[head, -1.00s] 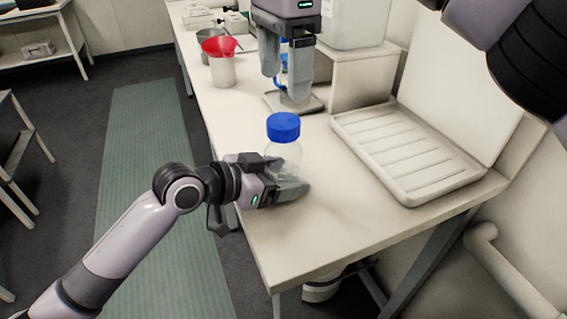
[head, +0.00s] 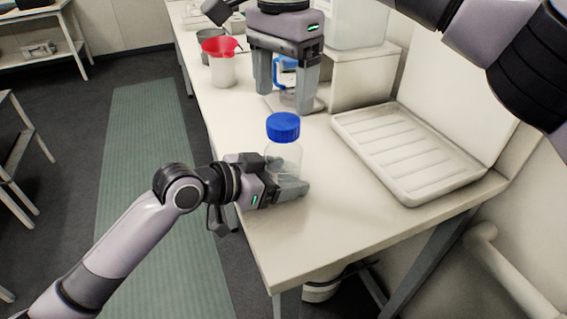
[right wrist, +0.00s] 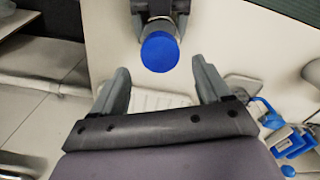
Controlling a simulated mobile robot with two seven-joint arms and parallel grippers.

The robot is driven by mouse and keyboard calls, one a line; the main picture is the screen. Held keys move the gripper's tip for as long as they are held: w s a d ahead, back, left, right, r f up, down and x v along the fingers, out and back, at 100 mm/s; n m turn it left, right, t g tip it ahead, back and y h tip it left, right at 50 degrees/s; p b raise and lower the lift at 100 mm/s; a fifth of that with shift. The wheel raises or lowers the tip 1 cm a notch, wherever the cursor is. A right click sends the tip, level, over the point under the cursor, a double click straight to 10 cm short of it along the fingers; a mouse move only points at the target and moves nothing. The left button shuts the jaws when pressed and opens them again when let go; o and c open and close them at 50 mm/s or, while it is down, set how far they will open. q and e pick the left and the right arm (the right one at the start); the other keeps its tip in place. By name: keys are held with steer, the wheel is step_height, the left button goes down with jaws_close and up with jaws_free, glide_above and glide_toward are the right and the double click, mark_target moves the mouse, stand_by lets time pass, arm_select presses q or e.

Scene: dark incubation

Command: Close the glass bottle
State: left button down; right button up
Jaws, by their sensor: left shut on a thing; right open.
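A clear glass bottle (head: 285,155) stands upright near the front left edge of the white bench. A blue cap (head: 283,127) sits on its top; I cannot tell how tightly. My left gripper (head: 284,186) is shut around the bottle's lower body from the left. My right gripper (head: 287,98) points down above the bench, behind and above the bottle, open and empty. In the right wrist view the blue cap (right wrist: 160,52) shows beyond the open right fingers (right wrist: 160,90), apart from them, and the left gripper shows at the top edge.
A white ribbed tray (head: 405,190) lies to the right of the bottle. A red-topped beaker (head: 221,66) stands at the back left. A blue-and-clear item on a flat base (head: 313,102) stands behind the right gripper. The bench front is clear.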

mark_target(284, 120)
steer(key=shift+f, duration=2.7)
steer(key=c, duration=1.1)
